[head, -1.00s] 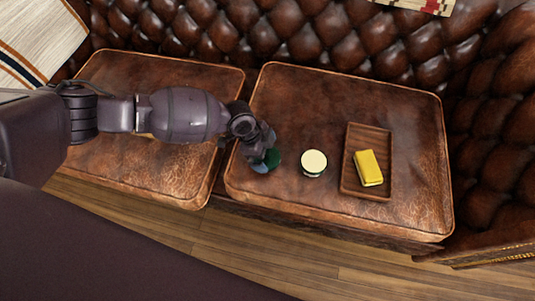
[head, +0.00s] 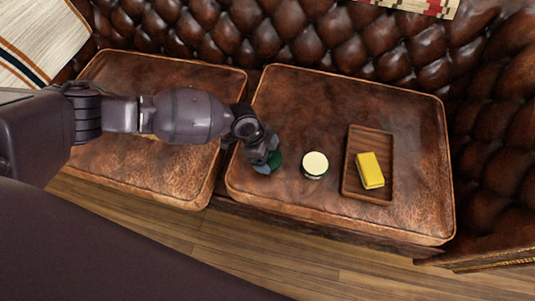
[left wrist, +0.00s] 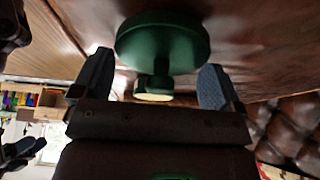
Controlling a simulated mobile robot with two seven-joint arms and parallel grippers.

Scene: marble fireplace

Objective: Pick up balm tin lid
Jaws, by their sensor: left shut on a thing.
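The balm tin lid is a round dark green disc (head: 275,161) at the left front of the right seat cushion; it also shows large in the left wrist view (left wrist: 163,40). My left gripper (head: 267,162) is shut on the lid, with its blue-grey fingers on either side in the left wrist view (left wrist: 157,85). The wrist partly hides the lid in the head view. The open balm tin (head: 315,165), green with a cream top, stands to the right of the lid. A dark gripper with blue fingertips (left wrist: 22,152), apparently my right one, shows at the left wrist view's edge.
A wooden tray (head: 350,185) holding a yellow block (head: 370,170) lies right of the tin. The tufted leather backrest (head: 330,35) rises behind. The cushion (head: 300,105) is clear behind the tin, and its front edge drops to the wooden floor (head: 280,255).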

